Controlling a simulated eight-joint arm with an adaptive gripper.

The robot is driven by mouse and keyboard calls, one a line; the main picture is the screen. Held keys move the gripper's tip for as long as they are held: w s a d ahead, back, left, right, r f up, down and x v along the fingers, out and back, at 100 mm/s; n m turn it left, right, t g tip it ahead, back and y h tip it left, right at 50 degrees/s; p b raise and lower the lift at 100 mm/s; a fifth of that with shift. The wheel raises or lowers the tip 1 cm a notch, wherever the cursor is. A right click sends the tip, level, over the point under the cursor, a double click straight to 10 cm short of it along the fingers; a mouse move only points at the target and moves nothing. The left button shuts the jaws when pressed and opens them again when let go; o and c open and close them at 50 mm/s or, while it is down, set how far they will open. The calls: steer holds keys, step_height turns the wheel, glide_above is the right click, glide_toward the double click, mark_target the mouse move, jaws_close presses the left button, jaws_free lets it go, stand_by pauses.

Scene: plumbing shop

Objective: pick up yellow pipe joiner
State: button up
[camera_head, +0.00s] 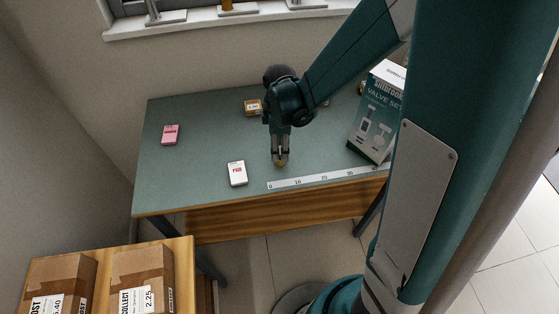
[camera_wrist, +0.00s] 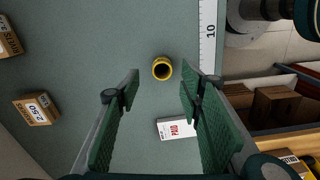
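The yellow pipe joiner (camera_wrist: 162,68) is a short ring with a dark hollow centre, standing on the green table top. In the wrist view it lies just beyond the fingertips, between their lines. My gripper (camera_wrist: 158,90) is open and its fingers hold nothing. In the head view my gripper (camera_head: 280,158) points down over the table near the front edge. A small bit of yellow-brown, likely the joiner (camera_head: 281,162), shows at the fingertips, mostly hidden by them.
A white PAID card (camera_head: 237,173) lies left of my gripper; a ruler strip (camera_head: 310,180) runs along the front edge. A pink card (camera_head: 170,134), a small price box (camera_head: 253,107) and a valve set box (camera_head: 375,120) stand on the table. The left front is clear.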

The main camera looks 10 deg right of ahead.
steer(key=shift+f, duration=0.3)
steer(key=shift+s+f, duration=0.2)
steer(key=shift+f, duration=2.35)
steer(key=c, duration=0.8)
